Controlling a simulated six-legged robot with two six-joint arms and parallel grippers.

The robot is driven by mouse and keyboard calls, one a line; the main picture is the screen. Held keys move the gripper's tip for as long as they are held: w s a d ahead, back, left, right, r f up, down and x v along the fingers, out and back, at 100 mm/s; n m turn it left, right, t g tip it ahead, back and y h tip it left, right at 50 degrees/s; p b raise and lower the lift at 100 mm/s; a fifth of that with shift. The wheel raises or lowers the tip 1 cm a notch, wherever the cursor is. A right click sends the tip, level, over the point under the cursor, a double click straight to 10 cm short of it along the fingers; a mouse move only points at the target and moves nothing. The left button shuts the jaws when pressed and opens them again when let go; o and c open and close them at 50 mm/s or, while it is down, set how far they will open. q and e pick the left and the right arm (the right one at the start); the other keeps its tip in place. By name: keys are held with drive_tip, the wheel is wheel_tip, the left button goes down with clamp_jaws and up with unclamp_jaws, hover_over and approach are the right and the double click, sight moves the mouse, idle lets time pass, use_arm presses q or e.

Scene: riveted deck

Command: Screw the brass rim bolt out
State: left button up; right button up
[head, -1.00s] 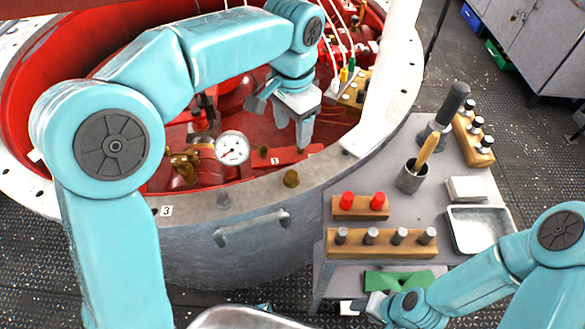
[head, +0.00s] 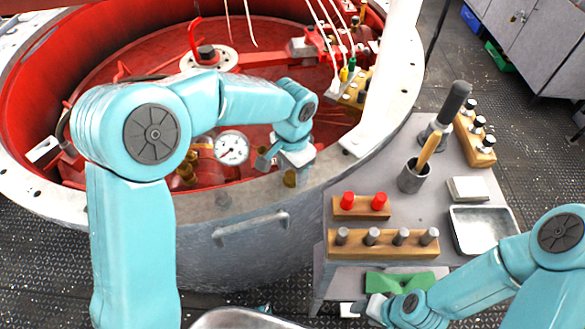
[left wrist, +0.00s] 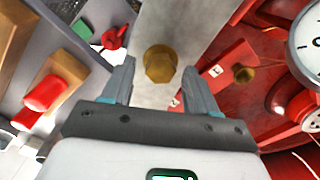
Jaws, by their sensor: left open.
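The brass rim bolt (head: 290,178) stands on the grey rim of the large round vessel (head: 340,172), at its near side. My left gripper (head: 281,163) is over the rim right at the bolt and partly covers it in the head view. In the left wrist view the bolt's hex head (left wrist: 160,63) shows between the two open fingertips of the left gripper (left wrist: 158,72), with space on both sides. The fingers do not visibly touch it. My right gripper (head: 362,307) is low by the bench's front edge; its fingers are too small to read.
A dial gauge (head: 232,148) is left of the gripper. A second brass piece (left wrist: 243,73) sits on a red block inside the vessel.

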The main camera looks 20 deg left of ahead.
use_arm(q)
drive_tip(key=shift+c, duration=0.3)
drive_tip(key=c, duration=1)
drive_tip(key=n+b, duration=0.1)
drive_tip(key=n, duration=0.1)
drive_tip(key=shift+f+n, duration=0.15)
drive_tip(key=shift+n, duration=0.15)
drive_tip(key=shift+n+b, duration=0.4)
drive_tip(key=shift+n, duration=0.7)
drive_tip(key=o, duration=1.1)
drive_tip(key=shift+c, duration=0.2)
drive_tip(key=shift+r, duration=0.25)
